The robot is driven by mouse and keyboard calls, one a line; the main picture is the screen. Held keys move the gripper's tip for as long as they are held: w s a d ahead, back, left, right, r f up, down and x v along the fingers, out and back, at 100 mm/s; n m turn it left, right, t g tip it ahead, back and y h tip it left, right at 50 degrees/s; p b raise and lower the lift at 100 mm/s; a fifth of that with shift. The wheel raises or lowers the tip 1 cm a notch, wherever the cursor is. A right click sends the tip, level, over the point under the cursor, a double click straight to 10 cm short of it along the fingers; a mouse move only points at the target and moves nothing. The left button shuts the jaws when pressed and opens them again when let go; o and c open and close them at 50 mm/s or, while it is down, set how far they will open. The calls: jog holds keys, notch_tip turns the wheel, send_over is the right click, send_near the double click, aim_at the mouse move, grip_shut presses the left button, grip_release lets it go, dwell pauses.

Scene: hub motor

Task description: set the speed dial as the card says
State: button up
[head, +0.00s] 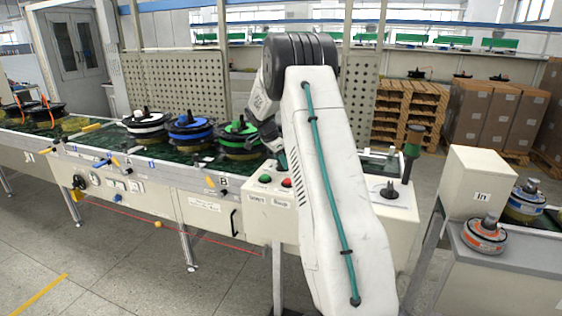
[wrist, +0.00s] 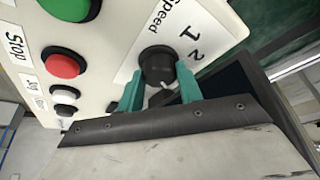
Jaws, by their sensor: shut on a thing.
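In the wrist view the black speed dial (wrist: 157,64) sits on a white label with "Speed", "1" and "2" beside it. My gripper (wrist: 160,90) has its two teal fingers on either side of the dial and is shut on it. A small pale mark on the dial shows between the fingers, on the side away from the digits; I cannot tell which setting it stands at. Any further digits are hidden by the fingers. In the head view my arm hides the dial. A white paper (head: 204,204) is on the conveyor front, too small to read; I cannot tell if it is the card.
A green button (wrist: 68,8) and a red Stop button (wrist: 63,64) are beside the dial, with smaller buttons (wrist: 65,94) below. The conveyor (head: 150,182) carries several hub motors. An orange motor (head: 484,236) lies at right.

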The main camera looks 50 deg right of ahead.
jog(key=o, duration=1)
jog(key=shift+r, duration=0.1)
jog(key=v, duration=0.7)
jog(key=shift+a+r, duration=0.2)
jog(key=shift+r, duration=0.05)
